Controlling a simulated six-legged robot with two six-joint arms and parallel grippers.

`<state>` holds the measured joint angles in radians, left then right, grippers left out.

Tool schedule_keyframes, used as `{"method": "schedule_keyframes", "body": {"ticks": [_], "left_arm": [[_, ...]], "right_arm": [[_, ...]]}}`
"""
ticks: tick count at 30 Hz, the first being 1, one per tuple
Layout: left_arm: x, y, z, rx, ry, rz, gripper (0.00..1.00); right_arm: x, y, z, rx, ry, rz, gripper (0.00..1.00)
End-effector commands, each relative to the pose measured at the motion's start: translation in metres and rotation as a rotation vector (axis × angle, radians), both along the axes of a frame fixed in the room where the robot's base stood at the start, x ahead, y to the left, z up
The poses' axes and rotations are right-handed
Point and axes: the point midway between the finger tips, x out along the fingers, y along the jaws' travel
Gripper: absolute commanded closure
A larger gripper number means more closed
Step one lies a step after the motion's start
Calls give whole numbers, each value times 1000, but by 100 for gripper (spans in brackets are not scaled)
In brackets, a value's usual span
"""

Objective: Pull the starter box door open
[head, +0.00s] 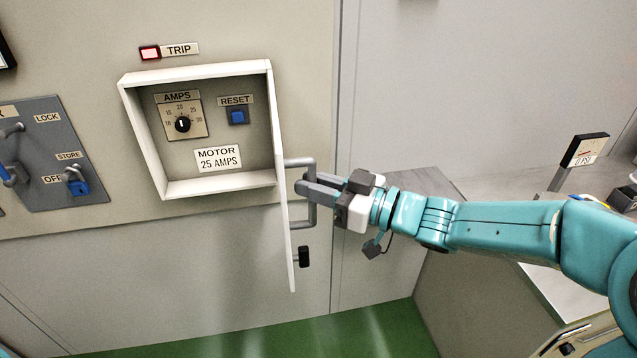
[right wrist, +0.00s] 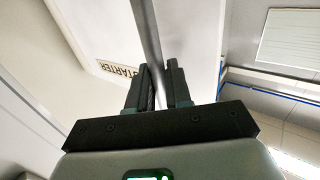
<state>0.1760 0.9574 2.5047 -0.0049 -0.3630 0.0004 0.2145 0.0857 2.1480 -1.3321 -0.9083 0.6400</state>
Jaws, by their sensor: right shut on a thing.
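The starter box (head: 220,186) is a shallow white frame on the beige panel. Its door (head: 285,220) stands swung out on the right side, seen nearly edge-on, so the box interior shows. A grey bar handle (head: 312,163) sticks out from the door, with a small black latch (head: 304,257) below it. My right gripper (head: 306,187) is shut on the handle. In the right wrist view the handle bar (right wrist: 150,45) runs between the two fingers (right wrist: 158,85), and the STARTER label (right wrist: 120,72) shows on the door face. My left gripper is not in view.
Inside the box are an AMPS dial (head: 183,124), a blue RESET button (head: 237,117) and a MOTOR 25 AMPS label (head: 218,159). A red TRIP lamp (head: 150,53) is lit above. A grey switch plate (head: 60,150) is at left. A grey bench (head: 410,182) stands at right.

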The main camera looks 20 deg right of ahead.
Motion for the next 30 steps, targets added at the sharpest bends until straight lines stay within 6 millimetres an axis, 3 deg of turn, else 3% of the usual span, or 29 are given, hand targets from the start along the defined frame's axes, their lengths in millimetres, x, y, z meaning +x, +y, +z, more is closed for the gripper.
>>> {"method": "schedule_keyframes", "body": {"ticks": [13,14,15,30], "left_arm": [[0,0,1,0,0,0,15],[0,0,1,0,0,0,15],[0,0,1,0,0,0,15],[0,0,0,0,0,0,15]], "right_arm": [[2,-2,6,5,-12,-10,100],[2,-2,6,5,-12,-10,71],[2,-2,6,5,-12,-10,62],[1,-1,2,3,-4,-5,62]]}}
